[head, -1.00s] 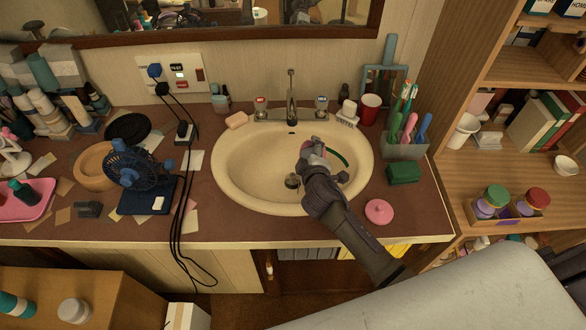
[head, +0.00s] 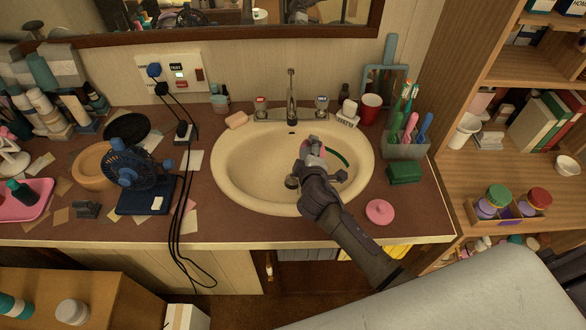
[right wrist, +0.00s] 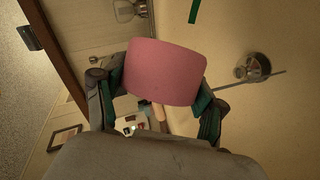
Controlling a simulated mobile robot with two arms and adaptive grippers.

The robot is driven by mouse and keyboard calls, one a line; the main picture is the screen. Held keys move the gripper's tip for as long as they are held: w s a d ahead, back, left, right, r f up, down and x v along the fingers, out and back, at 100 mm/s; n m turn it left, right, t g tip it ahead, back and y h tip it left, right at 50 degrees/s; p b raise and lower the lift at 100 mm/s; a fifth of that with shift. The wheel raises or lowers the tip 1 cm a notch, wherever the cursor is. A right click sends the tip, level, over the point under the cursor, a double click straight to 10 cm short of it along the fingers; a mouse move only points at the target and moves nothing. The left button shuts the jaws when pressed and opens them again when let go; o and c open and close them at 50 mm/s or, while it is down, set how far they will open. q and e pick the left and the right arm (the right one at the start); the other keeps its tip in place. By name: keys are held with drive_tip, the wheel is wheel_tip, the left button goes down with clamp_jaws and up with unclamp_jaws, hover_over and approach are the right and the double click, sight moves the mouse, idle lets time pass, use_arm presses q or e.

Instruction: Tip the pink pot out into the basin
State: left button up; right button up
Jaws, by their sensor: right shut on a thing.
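My right gripper (head: 313,150) is above the right half of the cream basin (head: 240,165) and is shut on the pink pot. In the head view only a little pink of the pot shows between the fingers. In the right wrist view the pink pot (right wrist: 165,72) is held crosswise between two green-padded fingers (right wrist: 160,100), and its side faces the camera. I cannot see its opening or contents. A round pink lid (head: 379,211) lies on the counter right of the basin. My left gripper is not in view.
The faucet (head: 291,100) stands behind the basin. A green sponge (head: 404,172), a brush holder (head: 405,148) and a red cup (head: 370,108) stand at right; a fan (head: 132,168) is at left.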

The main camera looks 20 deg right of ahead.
drive_tip(key=shift+a+r+n+h+b, duration=0.2)
drive_tip(key=shift+n+h+b, duration=0.1)
drive_tip(key=shift+n+b, duration=0.2)
idle(0.8)
drive_tip(key=shift+a+n+h+b, duration=0.4)
drive_tip(key=shift+a+n+h, duration=0.15)
drive_tip(key=shift+a, duration=0.25)
idle(0.6)
drive_tip(key=shift+a+r+n+t+b, duration=0.15)
drive_tip(key=shift+a+n+t+b, duration=0.15)
drive_tip(key=shift+n+t, duration=0.3)
idle(0.6)
